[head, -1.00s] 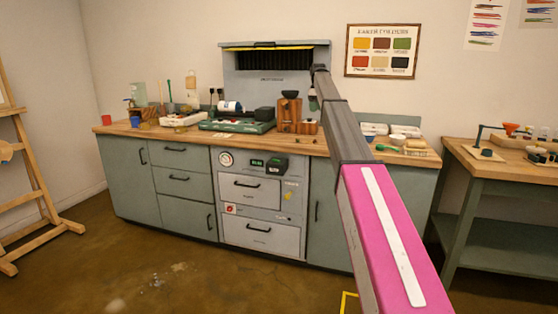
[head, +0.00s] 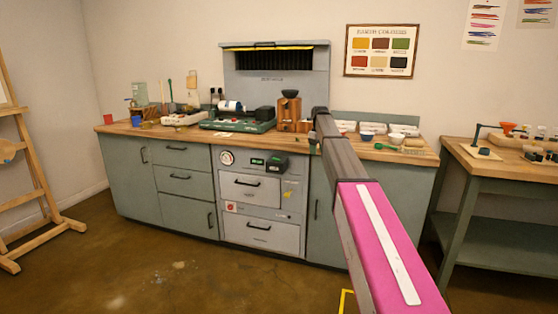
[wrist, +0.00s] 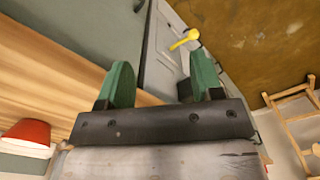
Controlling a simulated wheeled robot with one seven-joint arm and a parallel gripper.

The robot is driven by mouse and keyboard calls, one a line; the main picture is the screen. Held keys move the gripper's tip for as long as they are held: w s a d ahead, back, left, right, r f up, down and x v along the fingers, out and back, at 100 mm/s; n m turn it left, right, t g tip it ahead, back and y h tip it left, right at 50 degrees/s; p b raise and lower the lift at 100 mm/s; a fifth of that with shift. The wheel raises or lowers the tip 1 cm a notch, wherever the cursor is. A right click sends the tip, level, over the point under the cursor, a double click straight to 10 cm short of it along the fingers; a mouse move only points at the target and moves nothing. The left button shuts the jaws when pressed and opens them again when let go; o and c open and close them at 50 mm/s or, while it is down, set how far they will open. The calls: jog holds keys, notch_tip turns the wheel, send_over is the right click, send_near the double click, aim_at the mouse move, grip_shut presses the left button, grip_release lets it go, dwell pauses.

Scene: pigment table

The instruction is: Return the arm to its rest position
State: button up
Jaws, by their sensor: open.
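My arm, with its pink and grey links, extends from the lower right of the head view toward the workbench. My gripper (wrist: 160,82) shows in the wrist view as two green fingers set well apart. It is open, and nothing is visible between the fingers. The wooden benchtop (wrist: 60,75) lies to the left behind the fingers, and the grey cabinet fronts lie beyond them. In the head view the gripper is mostly hidden behind the end of my arm, near the bench's front edge.
The workbench (head: 180,134) holds a green machine (head: 236,126), a wooden block unit (head: 290,118) and white trays (head: 403,130). A side table (head: 480,160) stands at right and an easel (head: 22,170) at left. Open floor (head: 150,270) lies in front.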

jog(key=s+f+m, duration=0.3)
jog(key=s+f, duration=1.7)
jog(key=s, duration=0.1)
jog(key=s+f+m, duration=0.2)
jog(key=s+f, duration=0.4)
jog(key=s, duration=0.7)
jog(key=s+f+m, duration=0.2)
jog(key=s+f, duration=0.5)
jog(key=s, duration=0.6)
jog(key=shift+m, duration=0.3)
